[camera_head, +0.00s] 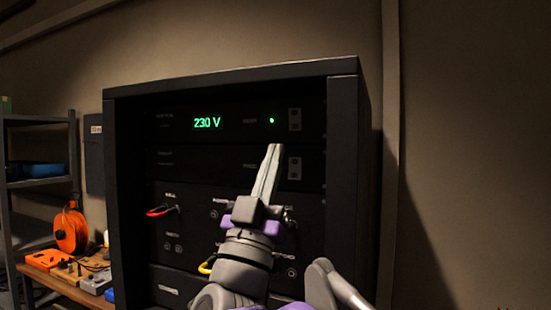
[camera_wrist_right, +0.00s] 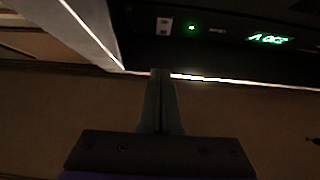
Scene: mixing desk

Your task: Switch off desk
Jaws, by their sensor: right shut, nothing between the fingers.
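The desk's black equipment rack (camera_head: 345,150) fills the middle of the head view. Its top panel has a green 230 V display (camera_head: 207,123), a lit green lamp (camera_head: 272,120) and a rocker switch (camera_head: 295,119) at the right. A second rocker switch (camera_head: 294,168) sits on the panel below. My right gripper (camera_head: 273,150) is shut and empty, pointing up in front of the second panel, left of the lower switch. In the right wrist view the fingertips (camera_wrist_right: 160,74) appear apart from the upside-down display (camera_wrist_right: 268,39), lamp (camera_wrist_right: 192,28) and switch (camera_wrist_right: 163,26). My left gripper is out of view.
A red-handled connector (camera_head: 161,211) and a yellow one (camera_head: 206,267) stick out of the lower panel. A wooden bench with an orange cable reel (camera_head: 71,230) and a shelf (camera_head: 40,182) stand at the left. The wall right of the rack is bare.

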